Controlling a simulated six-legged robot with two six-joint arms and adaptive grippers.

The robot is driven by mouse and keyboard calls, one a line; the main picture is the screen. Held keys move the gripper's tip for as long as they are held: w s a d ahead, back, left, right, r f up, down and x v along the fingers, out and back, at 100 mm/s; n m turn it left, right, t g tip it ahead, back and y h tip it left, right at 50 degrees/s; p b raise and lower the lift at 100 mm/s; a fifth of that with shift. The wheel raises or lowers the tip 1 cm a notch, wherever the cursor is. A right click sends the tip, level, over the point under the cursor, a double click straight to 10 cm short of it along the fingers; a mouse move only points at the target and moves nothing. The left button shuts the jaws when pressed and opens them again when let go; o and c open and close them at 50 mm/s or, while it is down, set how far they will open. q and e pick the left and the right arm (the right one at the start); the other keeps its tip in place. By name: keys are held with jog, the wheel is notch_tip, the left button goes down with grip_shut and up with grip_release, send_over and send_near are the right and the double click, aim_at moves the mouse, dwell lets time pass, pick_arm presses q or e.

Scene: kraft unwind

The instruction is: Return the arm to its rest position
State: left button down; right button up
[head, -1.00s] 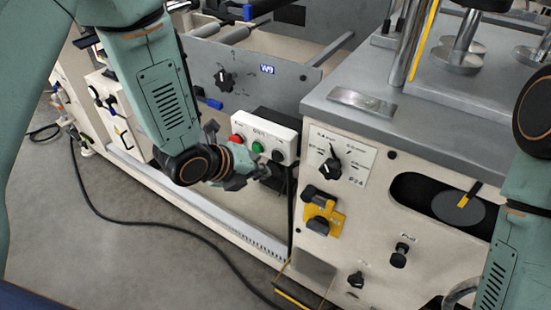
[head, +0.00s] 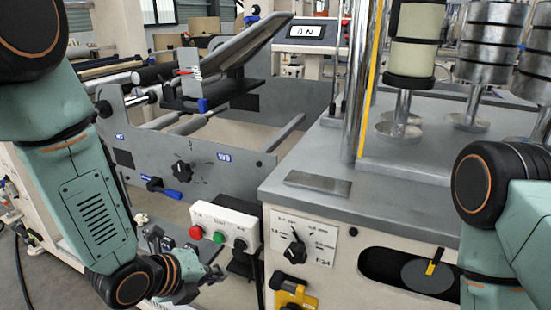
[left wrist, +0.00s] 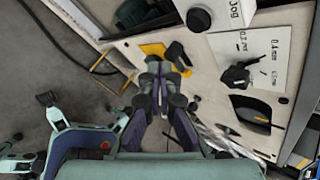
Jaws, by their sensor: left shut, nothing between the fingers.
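My left arm comes down the left side of the head view. Its gripper (head: 208,284) is shut and empty, in front of and below the white button box (head: 226,226) and apart from it in the picture. In the left wrist view the shut fingers (left wrist: 160,82) point toward the cream machine front, near a yellow bracket (left wrist: 153,50). My right arm shows at the right of the head view; its gripper is out of view.
The cream cabinet (head: 345,235) has a black dial (head: 295,248), a yellow bracket (head: 295,294) and a dark oval opening. A grey side plate (head: 190,160) with a knob stands behind the button box. Grey floor shows at lower left, with a black cable.

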pick_arm(q)
jog(key=s+a+f+n+g+y, duration=0.2)
jog(key=s+f+n, duration=0.7)
jog(key=s+n, duration=0.5)
jog(key=s+a+f+n+g+y, duration=0.2)
jog(key=s+a+f+n+g, duration=0.3)
jog(key=s+f+n, duration=0.4)
jog(key=s+a+n, duration=0.1)
jog(key=s+n, duration=0.4)
jog(key=n, duration=0.1)
jog(key=shift+s+n+g+y, duration=0.3)
jog(key=shift+y, duration=0.1)
jog(key=shift+d, duration=0.1)
